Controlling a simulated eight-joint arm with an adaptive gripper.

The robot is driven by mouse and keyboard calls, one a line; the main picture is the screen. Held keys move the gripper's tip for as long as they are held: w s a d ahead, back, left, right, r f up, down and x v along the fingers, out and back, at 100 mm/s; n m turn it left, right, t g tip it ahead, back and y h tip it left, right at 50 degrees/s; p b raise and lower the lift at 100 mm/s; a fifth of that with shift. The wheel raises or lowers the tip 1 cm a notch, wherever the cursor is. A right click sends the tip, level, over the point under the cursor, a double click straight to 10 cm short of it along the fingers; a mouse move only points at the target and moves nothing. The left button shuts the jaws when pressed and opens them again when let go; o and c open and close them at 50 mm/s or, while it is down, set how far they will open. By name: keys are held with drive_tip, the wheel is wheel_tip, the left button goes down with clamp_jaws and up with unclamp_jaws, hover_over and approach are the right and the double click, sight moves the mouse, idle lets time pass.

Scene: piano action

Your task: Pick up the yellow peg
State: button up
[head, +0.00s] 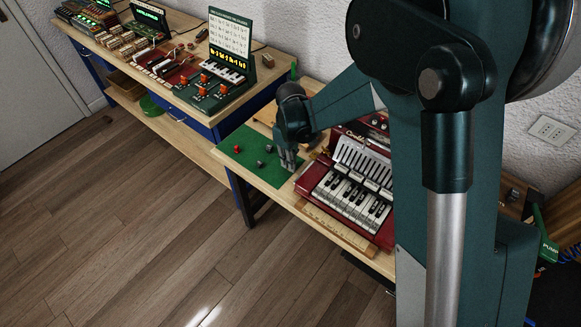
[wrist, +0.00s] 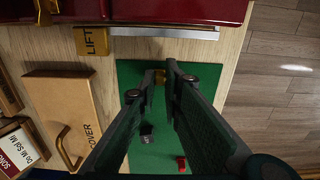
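My gripper (head: 290,163) points down over the right end of the green mat, beside the red accordion-like instrument. In the wrist view its two fingers (wrist: 161,72) reach to either side of the small yellow peg (wrist: 159,95), with only a narrow gap between them. The peg is partly hidden by the fingers. I cannot tell whether the fingers touch it or whether it is clear of the mat. In the head view the peg is not visible; the gripper covers that spot.
The green mat (head: 239,158) also holds a red peg (head: 237,149) and dark grey pieces (head: 261,164). The red keyboard instrument (head: 352,185) stands close on the right. A wooden cover with a handle (wrist: 63,108) and a LIFT tag (wrist: 92,41) lie near the mat.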

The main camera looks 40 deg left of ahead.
drive_tip(key=shift+r, duration=0.15)
wheel_tip(320, 180, up, 10)
drive_tip(key=p, duration=0.1)
drive_tip(key=shift+p, duration=0.35)
idle(0.4)
